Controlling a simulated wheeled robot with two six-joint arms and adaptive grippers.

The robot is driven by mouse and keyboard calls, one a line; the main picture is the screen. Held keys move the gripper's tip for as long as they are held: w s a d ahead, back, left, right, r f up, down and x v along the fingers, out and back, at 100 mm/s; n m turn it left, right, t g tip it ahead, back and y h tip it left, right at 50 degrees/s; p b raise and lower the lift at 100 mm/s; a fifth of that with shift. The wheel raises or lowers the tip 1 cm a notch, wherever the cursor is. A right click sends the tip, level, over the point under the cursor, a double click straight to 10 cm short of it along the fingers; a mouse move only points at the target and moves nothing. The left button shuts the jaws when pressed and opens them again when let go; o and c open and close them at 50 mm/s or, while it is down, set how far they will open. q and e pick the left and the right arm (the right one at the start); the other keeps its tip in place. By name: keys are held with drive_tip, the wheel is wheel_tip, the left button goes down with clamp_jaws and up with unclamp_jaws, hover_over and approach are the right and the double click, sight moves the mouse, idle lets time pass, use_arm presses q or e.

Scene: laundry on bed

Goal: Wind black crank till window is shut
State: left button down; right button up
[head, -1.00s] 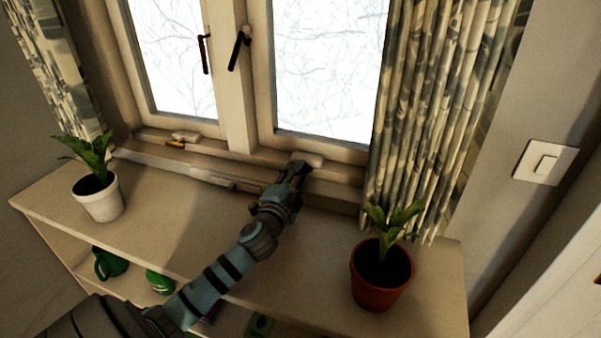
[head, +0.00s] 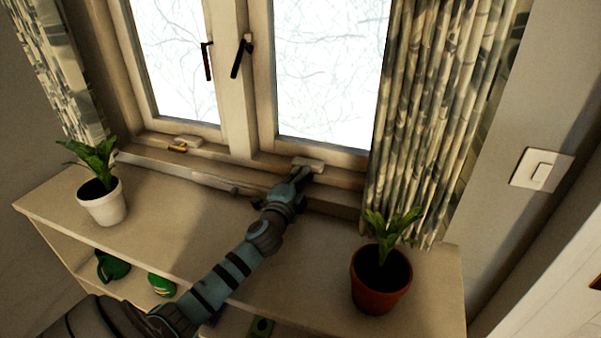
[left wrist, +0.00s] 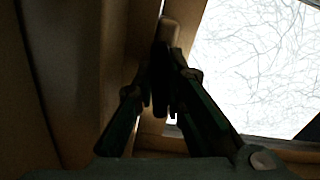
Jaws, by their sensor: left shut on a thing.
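The window has a left pane (head: 178,60) and a right pane (head: 325,70) in cream frames. A pale crank housing (head: 308,163) sits on the sill below the right pane. My left gripper (head: 300,178) is at this housing, shut on the crank. In the left wrist view the gripper (left wrist: 162,100) has its fingers around a dark crank handle (left wrist: 161,70), with a pale end above it. Most of the crank is hidden by the fingers in the head view. I cannot tell how far the right sash stands from its frame. My right gripper is not in view.
A second housing (head: 186,141) with a yellowish crank is below the left pane. Two dark latches (head: 241,58) hang on the frames. A white-potted plant (head: 102,205) and a terracotta-potted plant (head: 381,280) stand on the shelf (head: 160,225). A curtain (head: 440,110) hangs at right.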

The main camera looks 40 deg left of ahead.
use_arm(q)
drive_tip(key=shift+r+m+p, duration=0.25)
drive_tip(key=shift+m+p, duration=0.2)
drive_tip(key=shift+m, duration=0.45)
drive_tip(key=shift+f+m, duration=0.15)
drive_tip(key=shift+m, duration=0.25)
drive_tip(key=shift+f, duration=0.15)
drive_tip(key=c, duration=1.6)
unclamp_jaws()
drive_tip(key=shift+c, duration=0.2)
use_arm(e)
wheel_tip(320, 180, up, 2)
use_arm(q)
drive_tip(key=shift+s, duration=0.1)
drive_tip(key=v, duration=1.2)
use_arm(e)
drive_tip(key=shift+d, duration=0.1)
